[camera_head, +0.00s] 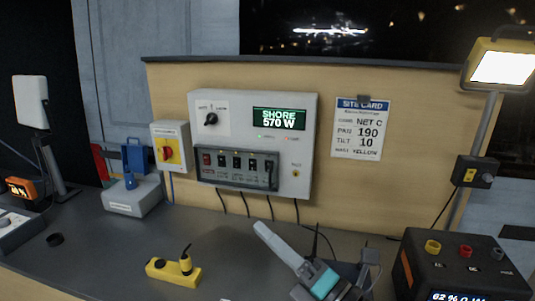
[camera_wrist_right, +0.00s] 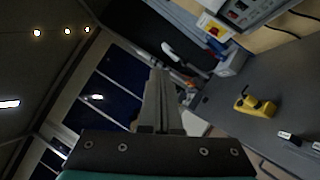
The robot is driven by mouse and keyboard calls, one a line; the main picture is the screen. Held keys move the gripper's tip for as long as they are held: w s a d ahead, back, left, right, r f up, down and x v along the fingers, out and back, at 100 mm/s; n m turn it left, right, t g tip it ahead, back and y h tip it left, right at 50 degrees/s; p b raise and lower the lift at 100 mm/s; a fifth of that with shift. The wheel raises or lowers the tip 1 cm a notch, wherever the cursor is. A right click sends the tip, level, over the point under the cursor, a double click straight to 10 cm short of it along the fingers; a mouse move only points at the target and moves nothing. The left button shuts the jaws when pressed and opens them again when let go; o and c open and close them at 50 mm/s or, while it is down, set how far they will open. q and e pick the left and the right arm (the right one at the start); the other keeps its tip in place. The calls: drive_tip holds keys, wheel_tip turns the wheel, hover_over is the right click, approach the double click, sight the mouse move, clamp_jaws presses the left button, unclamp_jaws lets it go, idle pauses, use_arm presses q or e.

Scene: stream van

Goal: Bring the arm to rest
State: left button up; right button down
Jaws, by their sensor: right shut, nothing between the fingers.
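My right gripper (camera_head: 262,231) is at the lower middle of the head view, its grey fingers pointing up and left above the dark worktop. In the right wrist view the fingers of this gripper (camera_wrist_right: 158,78) are together, with nothing between them. It touches nothing that I can make out. My left gripper is in neither view.
The dark worktop (camera_head: 105,240) holds a yellow block (camera_head: 162,271) with a black plug, a grey box (camera_head: 130,198) and a black power unit (camera_head: 462,262). A white control panel (camera_head: 205,130) and a site card (camera_head: 360,142) are on the wooden backboard. A lit lamp (camera_head: 503,66) stands right.

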drive_tip(key=w+d+f+m+t+h, duration=0.2)
drive_tip(key=d+f+m+t+h, duration=0.3)
drive_tip(key=d+m+h, duration=1.05)
drive_tip(key=s+d+f+m+g+h, duration=0.2)
drive_tip(key=s+f+m+g, duration=0.45)
drive_tip(key=f+m, duration=0.4)
drive_tip(key=s+a+f+m+g+y, duration=0.1)
drive_tip(key=s+f+m+g, duration=0.1)
drive_tip(key=s+f+g, duration=0.5)
drive_tip(key=s+a+f+m+g+y, duration=0.1)
drive_tip(key=s+f+m+g, duration=0.2)
drive_tip(key=s, duration=0.6)
wheel_tip(320, 180, down, 26)
drive_tip(key=s+n+b, duration=0.1)
drive_tip(key=s+b, duration=0.1)
drive_tip(key=s, duration=0.1)
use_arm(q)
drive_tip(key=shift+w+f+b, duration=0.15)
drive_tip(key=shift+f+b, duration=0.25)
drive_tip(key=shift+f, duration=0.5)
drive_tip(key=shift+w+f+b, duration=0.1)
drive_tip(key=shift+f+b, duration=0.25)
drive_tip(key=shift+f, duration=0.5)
use_arm(e)
drive_tip(key=s+d+f+g, duration=0.2)
drive_tip(key=s+d+f, duration=0.1)
drive_tip(key=s+f, duration=1)
drive_tip(key=shift+s+f, duration=0.3)
drive_tip(key=shift+s, duration=0.45)
